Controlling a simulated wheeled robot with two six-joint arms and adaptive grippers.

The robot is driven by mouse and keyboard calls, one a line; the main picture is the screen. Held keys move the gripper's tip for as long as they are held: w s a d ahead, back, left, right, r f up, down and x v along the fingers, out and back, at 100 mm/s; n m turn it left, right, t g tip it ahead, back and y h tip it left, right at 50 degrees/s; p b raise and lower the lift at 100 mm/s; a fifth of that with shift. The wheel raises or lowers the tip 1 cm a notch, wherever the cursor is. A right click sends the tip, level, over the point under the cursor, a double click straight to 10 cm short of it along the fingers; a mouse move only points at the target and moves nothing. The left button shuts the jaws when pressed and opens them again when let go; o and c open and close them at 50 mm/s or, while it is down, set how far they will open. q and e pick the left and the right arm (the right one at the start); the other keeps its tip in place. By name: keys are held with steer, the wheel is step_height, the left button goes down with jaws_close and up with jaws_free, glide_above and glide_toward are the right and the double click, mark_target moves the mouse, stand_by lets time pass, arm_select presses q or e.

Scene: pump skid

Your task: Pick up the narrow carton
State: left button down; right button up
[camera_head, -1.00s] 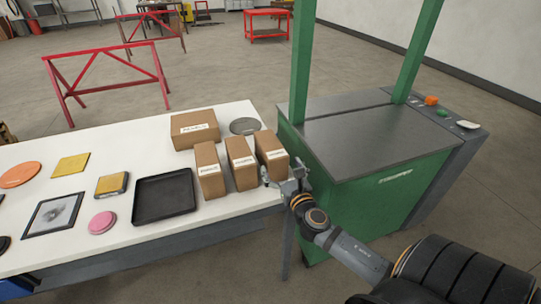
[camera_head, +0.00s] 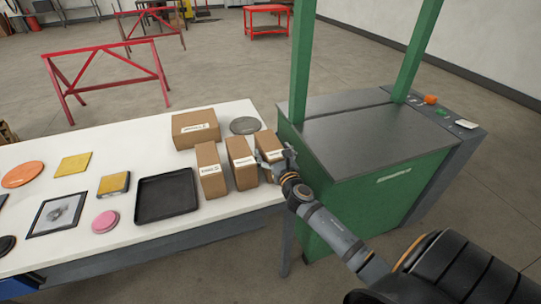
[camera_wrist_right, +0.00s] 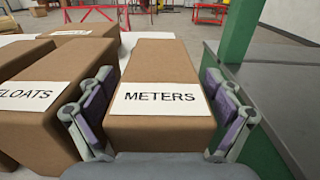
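Three upright brown cartons stand in a row near the table's right end: a left one (camera_head: 208,155), a middle one (camera_head: 239,148) and a right one (camera_head: 265,139). They look similar in width in the head view. My right gripper (camera_head: 277,156) is at the right carton. In the right wrist view this carton is labelled METERS (camera_wrist_right: 160,68), and my open right gripper (camera_wrist_right: 160,112) has one finger on each side of it. The fingers are close to its sides; I cannot tell whether they touch. The left finger is between it and the carton labelled FLOATS (camera_wrist_right: 45,65). My left gripper is not in view.
A wide carton (camera_head: 195,118) and a grey disc (camera_head: 244,125) are behind the row. A black tray (camera_head: 165,193) lies to the left on the white table (camera_head: 145,232). A green machine with a grey top (camera_head: 350,135) stands close on the right.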

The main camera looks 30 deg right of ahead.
steer(key=c, duration=1.3)
steer(key=shift+r, duration=0.1)
step_height(320, 180, up, 3)
steer(key=shift+w+p, duration=0.1)
steer(key=shift+p, duration=0.75)
steer(key=s+r, duration=0.1)
steer(key=r, duration=0.1)
steer(key=s+d+r, duration=0.1)
steer(key=s+r, duration=0.1)
steer(key=s+d+r+p, duration=0.1)
steer(key=r, duration=0.1)
steer(key=shift+s+d+r, duration=0.15)
steer(key=shift+s+d, duration=0.1)
steer(key=shift+s, duration=0.1)
steer(key=s+d+r+p, duration=0.1)
steer(key=s+p, duration=0.1)
steer(key=p, duration=0.1)
steer(key=s+d+r+p, duration=0.1)
steer(key=s+p, duration=0.1)
steer(key=p, duration=0.1)
steer(key=s+d+r+p, duration=0.1)
steer(key=s+d+p, duration=0.1)
steer(key=p, duration=0.1)
steer(key=shift+s+r, duration=0.35)
steer(key=shift+c, duration=0.3)
steer(key=shift+s+d+p, duration=0.25)
steer(key=shift+s+p, duration=0.15)
steer(key=shift+p, duration=0.1)
steer(key=shift+f, duration=0.15)
